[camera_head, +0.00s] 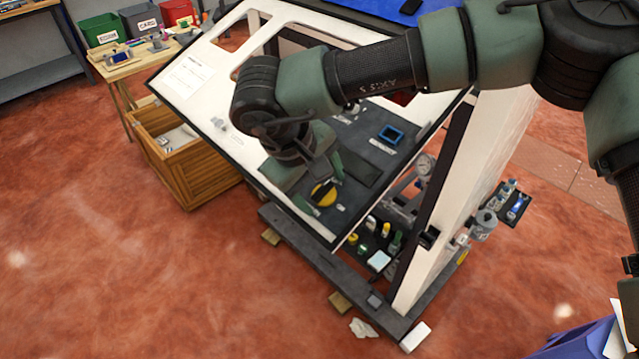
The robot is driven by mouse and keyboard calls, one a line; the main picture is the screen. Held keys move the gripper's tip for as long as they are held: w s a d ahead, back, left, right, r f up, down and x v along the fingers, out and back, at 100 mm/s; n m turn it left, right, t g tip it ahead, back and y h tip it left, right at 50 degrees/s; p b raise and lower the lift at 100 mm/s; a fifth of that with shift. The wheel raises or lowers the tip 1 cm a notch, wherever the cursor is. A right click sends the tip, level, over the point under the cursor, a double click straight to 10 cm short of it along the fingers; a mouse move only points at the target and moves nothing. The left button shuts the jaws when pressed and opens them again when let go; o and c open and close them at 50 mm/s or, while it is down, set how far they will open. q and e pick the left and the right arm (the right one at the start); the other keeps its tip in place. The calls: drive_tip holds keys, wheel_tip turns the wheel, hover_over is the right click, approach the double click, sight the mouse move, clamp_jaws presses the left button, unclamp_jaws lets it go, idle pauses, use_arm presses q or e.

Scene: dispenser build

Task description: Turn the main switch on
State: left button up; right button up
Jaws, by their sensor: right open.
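The main switch (323,194) is a round yellow disc with a dark handle across it, on the dark panel (357,167) of the tilted white dispenser front. My right arm reaches in from the upper right across the machine. My right gripper (322,188) is open, with its green fingers beside the switch and pointing down at it. I cannot tell whether the fingers touch the handle. The gripper and wrist hide part of the panel around the switch. My left gripper is not in view.
A blue-framed part (391,135) sits on the panel. Small bottles and a gauge (425,164) stand in the open machine bay. A wooden crate (190,178) stands at left, near a wooden table (135,68) with bins behind. The red floor at lower left is mostly clear.

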drive_tip(key=c, duration=1.4)
drive_tip(key=shift+f+m+b, duration=0.15)
drive_tip(key=shift+m+b, duration=0.35)
drive_tip(key=shift+b, duration=0.2)
drive_tip(key=m+b, duration=0.5)
drive_tip(key=b, duration=0.1)
drive_tip(key=shift+m, duration=0.4)
drive_tip(key=shift+m+b, duration=0.8)
drive_tip(key=shift+m, duration=0.1)
drive_tip(key=m+b, duration=0.3)
drive_tip(key=m, duration=0.1)
drive_tip(key=shift+m, duration=0.3)
drive_tip(key=m+b, duration=0.1)
drive_tip(key=m, duration=0.1)
drive_tip(key=m+b, duration=0.1)
drive_tip(key=m, duration=0.1)
drive_tip(key=shift+r+m+b, duration=0.2)
drive_tip(key=shift+m+b, duration=0.1)
drive_tip(key=o, duration=1.4)
